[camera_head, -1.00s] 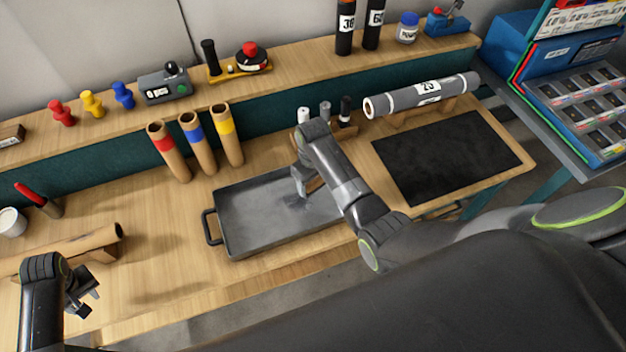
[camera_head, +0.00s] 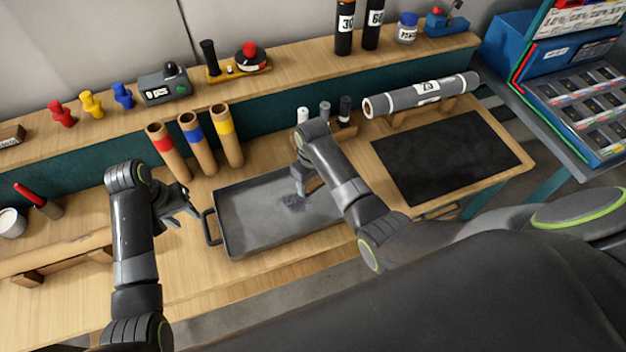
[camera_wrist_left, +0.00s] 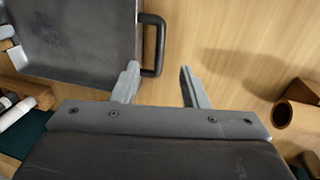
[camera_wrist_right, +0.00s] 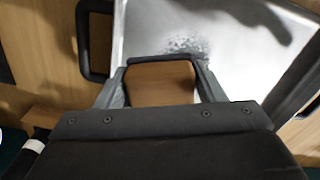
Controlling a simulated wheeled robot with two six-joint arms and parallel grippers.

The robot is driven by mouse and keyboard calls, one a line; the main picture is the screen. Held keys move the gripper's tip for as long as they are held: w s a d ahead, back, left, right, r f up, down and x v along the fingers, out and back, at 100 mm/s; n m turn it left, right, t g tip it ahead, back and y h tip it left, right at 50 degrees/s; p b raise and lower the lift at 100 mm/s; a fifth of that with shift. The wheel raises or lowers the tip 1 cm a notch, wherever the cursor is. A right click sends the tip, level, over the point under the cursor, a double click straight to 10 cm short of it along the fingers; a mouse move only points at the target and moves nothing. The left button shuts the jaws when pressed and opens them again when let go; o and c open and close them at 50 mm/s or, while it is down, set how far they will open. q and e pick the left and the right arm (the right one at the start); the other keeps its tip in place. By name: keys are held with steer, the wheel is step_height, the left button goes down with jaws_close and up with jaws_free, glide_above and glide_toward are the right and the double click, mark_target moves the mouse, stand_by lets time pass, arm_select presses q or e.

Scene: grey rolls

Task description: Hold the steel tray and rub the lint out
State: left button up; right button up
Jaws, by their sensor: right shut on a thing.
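The steel tray (camera_head: 240,222) lies flat on the bench, with a black handle (camera_head: 211,228) at its left end. A patch of grey lint (camera_head: 293,201) lies on the tray floor; it shows as specks in the right wrist view (camera_wrist_right: 188,46). My right gripper (camera_wrist_right: 160,80) is shut on a brown block with a dark edge (camera_wrist_right: 160,85), over the tray beside the lint. Whether the block touches the tray is unclear. My left gripper (camera_head: 188,208) is open and empty, just left of the tray handle. In the left wrist view the handle (camera_wrist_left: 158,45) lies ahead of the open fingers (camera_wrist_left: 160,88).
Three cardboard tubes (camera_head: 196,143) stand behind the tray. Small bottles (camera_head: 325,112) stand behind my right gripper. A black mat (camera_head: 445,158) and a grey roll (camera_head: 420,95) lie to the right. Bench in front is clear.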

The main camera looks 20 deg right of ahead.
mark_target(206, 234)
arm_select(q)
steer(key=f, duration=0.3)
steer(key=d+f, duration=0.1)
steer(key=f, duration=0.3)
steer(key=d+f, duration=0.1)
steer(key=f, duration=0.3)
jaws_close()
stand_by(0.4)
